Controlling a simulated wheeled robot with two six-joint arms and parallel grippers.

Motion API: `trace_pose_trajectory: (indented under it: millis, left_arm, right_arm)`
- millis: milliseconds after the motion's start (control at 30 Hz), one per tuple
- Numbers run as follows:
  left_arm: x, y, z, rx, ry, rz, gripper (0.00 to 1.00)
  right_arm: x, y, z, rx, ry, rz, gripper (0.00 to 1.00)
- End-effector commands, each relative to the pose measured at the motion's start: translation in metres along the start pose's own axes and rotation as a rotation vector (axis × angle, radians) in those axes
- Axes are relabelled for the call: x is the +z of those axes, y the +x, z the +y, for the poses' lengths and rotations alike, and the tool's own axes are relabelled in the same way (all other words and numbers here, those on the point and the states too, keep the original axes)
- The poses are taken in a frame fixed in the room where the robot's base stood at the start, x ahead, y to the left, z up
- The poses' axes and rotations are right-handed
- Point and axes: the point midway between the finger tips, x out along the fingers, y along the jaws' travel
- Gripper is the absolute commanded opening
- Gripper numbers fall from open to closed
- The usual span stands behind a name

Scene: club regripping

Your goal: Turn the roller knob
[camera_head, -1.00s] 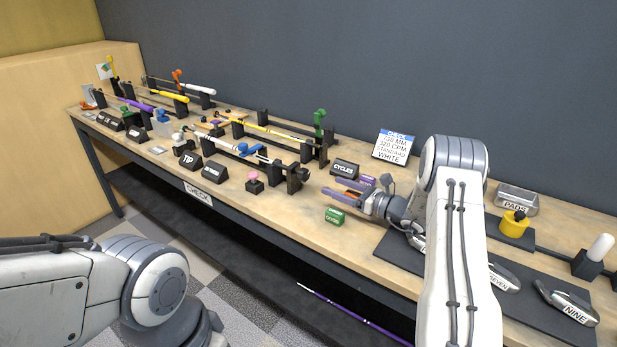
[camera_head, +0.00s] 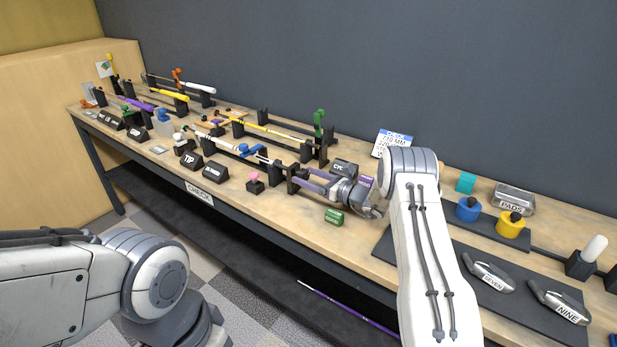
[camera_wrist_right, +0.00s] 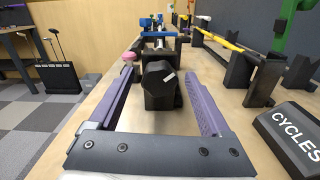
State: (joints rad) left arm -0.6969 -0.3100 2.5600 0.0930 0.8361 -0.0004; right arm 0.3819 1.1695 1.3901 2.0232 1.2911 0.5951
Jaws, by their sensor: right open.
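The roller knob (camera_wrist_right: 160,88) is black and faceted with a white mark on its face, at the near end of a black stand. In the head view its stand (camera_head: 291,180) is partly covered by my gripper. My right gripper (camera_head: 307,180) is open, with its purple fingers pointing left toward the stand. In the right wrist view its fingers (camera_wrist_right: 159,80) lie on either side of the knob, with a visible gap on both sides. The white club (camera_head: 225,143) lies along the stands beyond. My left gripper is out of view.
The CYCLES sign (camera_wrist_right: 296,138) stands to the right. A yellow-shafted club (camera_head: 270,131) is behind.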

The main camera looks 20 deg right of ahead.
Motion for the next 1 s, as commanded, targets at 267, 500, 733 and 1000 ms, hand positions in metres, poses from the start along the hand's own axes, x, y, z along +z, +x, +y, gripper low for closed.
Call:
trace_pose_trajectory:
  millis: [267, 500, 733, 1000]
  left_arm:
    - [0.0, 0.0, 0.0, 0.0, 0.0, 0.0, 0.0]
    - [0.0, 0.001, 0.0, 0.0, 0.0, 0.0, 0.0]
    - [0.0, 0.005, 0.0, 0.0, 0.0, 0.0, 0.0]
    - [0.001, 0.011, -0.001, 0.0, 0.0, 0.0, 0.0]
  right_arm:
    - [0.0, -0.001, 0.0, 0.0, 0.0, 0.0, 0.0]
    - [0.0, -0.001, -0.001, -0.001, 0.018, 0.0, 0.0]
    - [-0.001, -0.001, -0.001, -0.001, 0.118, 0.001, 0.0]
    - [-0.001, -0.002, -0.002, -0.002, 0.344, 0.0, 0.0]
